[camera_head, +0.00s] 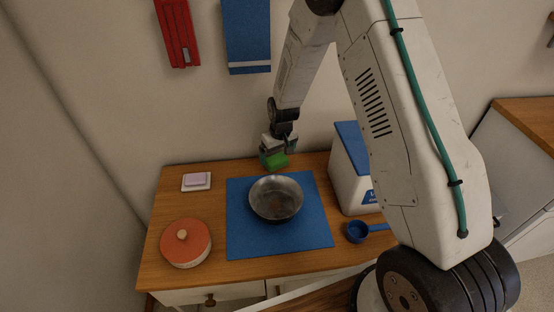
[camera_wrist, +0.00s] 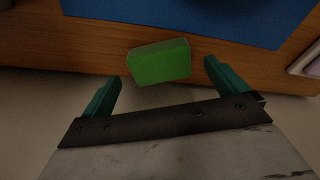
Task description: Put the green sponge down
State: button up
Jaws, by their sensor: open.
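The green sponge (camera_head: 276,162) lies at the back edge of the wooden counter, behind the blue mat. It also shows in the wrist view (camera_wrist: 160,62), just beyond the fingertips and between their lines. My gripper (camera_head: 276,150) is right above and behind the sponge in the head view. In the wrist view my gripper (camera_wrist: 162,75) has its two teal fingers wide apart, with nothing held between them. The sponge's underside is hidden, so I cannot tell how much of it rests on the wood.
A metal pan (camera_head: 276,199) sits on the blue mat (camera_head: 245,240). A small dish with a pinkish block (camera_head: 196,181) and an orange lidded pot (camera_head: 186,243) stand at left. A white bin with a blue lid (camera_head: 350,185) and a blue scoop (camera_head: 358,232) are at right.

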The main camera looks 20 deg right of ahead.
notch_tip(320, 180, up, 8)
jog(key=s+r, duration=0.1)
notch_tip(320, 180, up, 12)
send_over(280, 163)
jog(key=s, duration=0.6)
jog(key=s+d+r+m, duration=0.1)
jog(key=s+r, duration=1.1)
jog(key=s, duration=0.8)
jog(key=s+d+r+m, duration=0.1)
jog(key=s+r, duration=0.2)
jog(key=s, duration=0.9)
jog(key=shift+d+r+g, duration=0.25)
jog(key=shift+r+g, duration=0.05)
jog(key=shift+r, duration=0.05)
jog(key=shift+o, duration=0.2)
jog(key=shift+w, duration=0.1)
